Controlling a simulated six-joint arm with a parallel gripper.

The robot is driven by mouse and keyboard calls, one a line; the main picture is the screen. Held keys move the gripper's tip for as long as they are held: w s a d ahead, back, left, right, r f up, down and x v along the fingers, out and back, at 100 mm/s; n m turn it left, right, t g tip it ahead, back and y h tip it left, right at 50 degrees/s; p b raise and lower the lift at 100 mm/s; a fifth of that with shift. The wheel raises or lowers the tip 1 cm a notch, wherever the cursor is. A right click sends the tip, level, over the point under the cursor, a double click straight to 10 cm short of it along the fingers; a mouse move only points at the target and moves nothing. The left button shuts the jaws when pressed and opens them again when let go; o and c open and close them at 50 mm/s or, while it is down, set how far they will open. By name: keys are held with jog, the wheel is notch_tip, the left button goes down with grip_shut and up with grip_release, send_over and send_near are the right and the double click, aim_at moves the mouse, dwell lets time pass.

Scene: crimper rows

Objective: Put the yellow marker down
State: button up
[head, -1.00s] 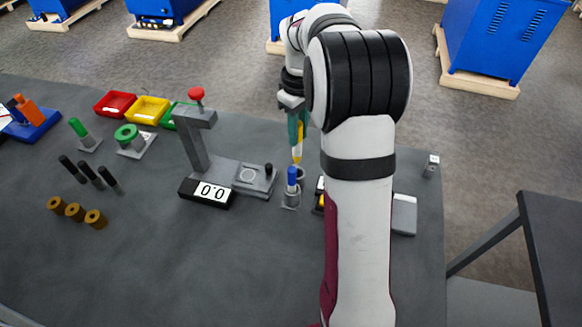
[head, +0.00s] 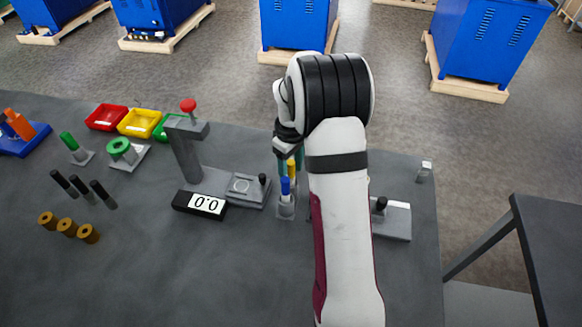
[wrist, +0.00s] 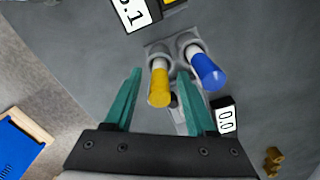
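The yellow marker (wrist: 159,84) stands in one cup of a grey two-cup holder (wrist: 157,49), beside the blue marker (wrist: 208,72) in the other cup. In the head view the yellow marker (head: 292,169) shows just behind the blue marker (head: 285,187). My gripper (wrist: 158,74) is open, with its teal fingers on either side of the yellow marker and a gap visible on both sides. In the head view my gripper (head: 289,163) is partly hidden by my arm.
A grey press with a red knob (head: 188,105) and a 0.0 display (head: 208,204) stand left of the holder. A grey device (head: 393,221) lies right of my arm. Red (head: 106,118) and yellow (head: 139,123) bins are farther back.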

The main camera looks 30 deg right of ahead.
jog(key=shift+r, duration=0.15)
notch_tip(320, 180, up, 12)
jog(key=shift+r, duration=0.1)
jog(key=s+a+r+m+y, duration=0.1)
jog(key=s+a+r+m, duration=0.1)
jog(key=s+a, duration=0.5)
jog(key=s+a+r+m, duration=0.2)
jog(key=s+a+m, duration=0.1)
jog(key=s+a, duration=0.45)
jog(key=s+a+f+m, duration=0.2)
jog(key=s+a, duration=0.1)
jog(key=s, duration=0.3)
jog(key=s+a+f+m, duration=0.2)
jog(key=s+a, duration=0.1)
jog(key=s, duration=0.4)
jog(key=shift+y, duration=0.4)
